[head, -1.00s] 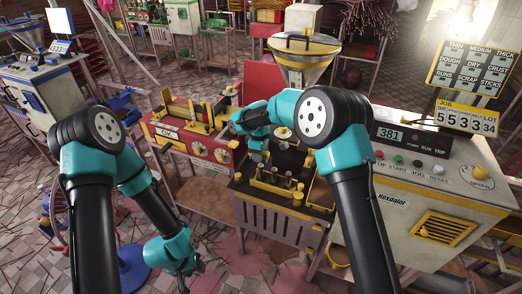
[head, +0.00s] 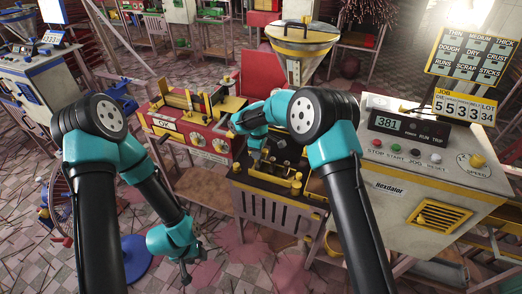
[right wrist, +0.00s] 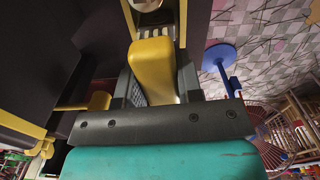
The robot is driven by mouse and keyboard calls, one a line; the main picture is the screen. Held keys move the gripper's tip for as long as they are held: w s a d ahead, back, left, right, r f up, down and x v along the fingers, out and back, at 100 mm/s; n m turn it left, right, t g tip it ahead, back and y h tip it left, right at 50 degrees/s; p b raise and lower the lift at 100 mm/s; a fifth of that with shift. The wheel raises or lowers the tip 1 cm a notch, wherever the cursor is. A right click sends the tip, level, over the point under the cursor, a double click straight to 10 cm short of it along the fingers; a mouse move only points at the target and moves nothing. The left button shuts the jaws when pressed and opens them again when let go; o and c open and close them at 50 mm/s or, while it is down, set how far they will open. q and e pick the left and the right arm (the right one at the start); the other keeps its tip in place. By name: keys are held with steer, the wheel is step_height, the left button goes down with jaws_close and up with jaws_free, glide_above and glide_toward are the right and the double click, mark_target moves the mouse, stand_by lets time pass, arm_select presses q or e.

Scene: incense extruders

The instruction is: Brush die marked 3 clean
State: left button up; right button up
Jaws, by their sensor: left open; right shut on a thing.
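My right gripper (right wrist: 153,88) is shut on a yellow handle (right wrist: 153,62), which the right wrist view shows between its fingers. The handle leads up to a pale metallic end, cut off by the picture's top edge; I cannot tell for sure whether it is a brush. In the head view, the right gripper (head: 258,158) is over the dark, yellow-edged bench tray (head: 276,204), partly hidden by its own arm. Small dark pieces stand in the tray; no number 3 is readable. My left gripper (head: 187,274) is open and empty, low over the floor, left of the tray.
A red and yellow machine (head: 218,143) stands behind and left of the tray. A white console (head: 385,205) with buttons is at the right, with a steel hopper (head: 303,40) behind. A blue round base (head: 138,258) stands on the tiled floor near my left arm.

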steer(key=shift+s+a, duration=0.25)
steer(key=shift+s, duration=0.25)
steer(key=shift+w+d, duration=0.45)
steer(key=shift+w, duration=0.25)
steer(key=shift+w+d, duration=0.2)
steer(key=shift+w, duration=0.45)
steer(key=shift+s+a, duration=0.35)
steer(key=shift+s, duration=0.15)
steer(key=shift+s+a, duration=0.2)
steer(key=shift+s, duration=0.5)
steer(key=shift+d+f, duration=0.1)
steer(key=shift+d, duration=0.1)
steer(key=shift+w+d, duration=0.25)
steer(key=shift+w, duration=0.45)
steer(key=shift+w+a, duration=0.15)
steer(key=shift+a, duration=0.1)
steer(key=shift+s+a, duration=0.15)
steer(key=shift+s, duration=0.4)
steer(key=shift+s+a, duration=0.15)
steer(key=shift+s, duration=0.4)
step_height(320, 180, up, 3)
steer(key=shift+w+d+f, duration=0.1)
steer(key=shift+d+f, duration=0.05)
steer(key=shift+f, duration=0.05)
steer(key=shift+r, duration=2.85)
